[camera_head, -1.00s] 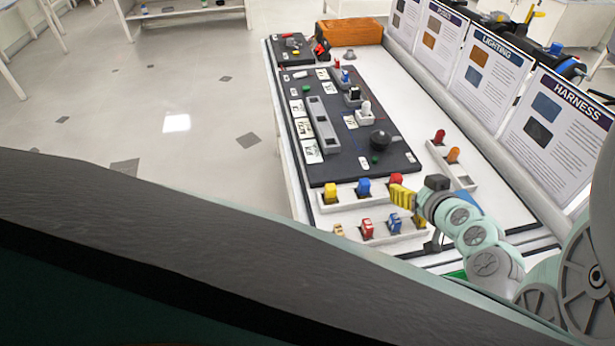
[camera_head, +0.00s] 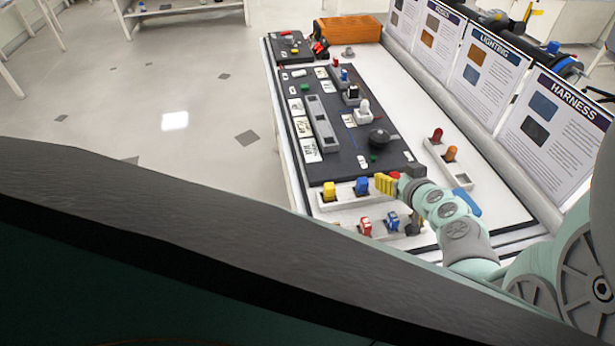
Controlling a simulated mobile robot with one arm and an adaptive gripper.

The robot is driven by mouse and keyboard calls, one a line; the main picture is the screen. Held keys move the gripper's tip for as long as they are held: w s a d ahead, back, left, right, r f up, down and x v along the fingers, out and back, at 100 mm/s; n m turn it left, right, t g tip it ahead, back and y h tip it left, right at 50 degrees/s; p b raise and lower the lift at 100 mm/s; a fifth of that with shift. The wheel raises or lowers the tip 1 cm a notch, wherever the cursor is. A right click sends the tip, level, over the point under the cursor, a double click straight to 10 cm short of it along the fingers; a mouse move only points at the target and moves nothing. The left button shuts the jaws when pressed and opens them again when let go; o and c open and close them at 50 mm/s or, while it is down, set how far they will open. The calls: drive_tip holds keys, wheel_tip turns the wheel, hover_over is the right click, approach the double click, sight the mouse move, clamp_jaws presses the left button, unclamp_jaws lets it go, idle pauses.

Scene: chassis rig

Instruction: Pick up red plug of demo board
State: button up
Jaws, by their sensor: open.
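The dark demo board (camera_head: 345,160) lies on the white bench, with small parts and labels on it. A small red piece (camera_head: 335,62) stands near its far end, beside a blue one. Another red plug (camera_head: 395,175) sits in the near tray, mostly hidden behind my gripper. A dark red plug (camera_head: 437,135) stands in the right-hand tray, and a red one (camera_head: 366,226) is in the lowest tray. I cannot tell which is meant. My gripper (camera_head: 384,184), with yellow ribbed fingers, is open and appears empty, just right of the blue plug (camera_head: 362,186).
A yellow plug (camera_head: 329,190) stands left of the blue plug. An orange plug (camera_head: 452,153) is in the right-hand tray. Upright sign panels (camera_head: 548,130) line the right side of the bench. An orange box (camera_head: 348,31) is at the far end. Open floor lies left.

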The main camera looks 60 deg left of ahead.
drive_tip(key=shift+o, duration=0.2)
drive_tip(key=shift+s, duration=0.1)
clamp_jaws()
idle(0.4)
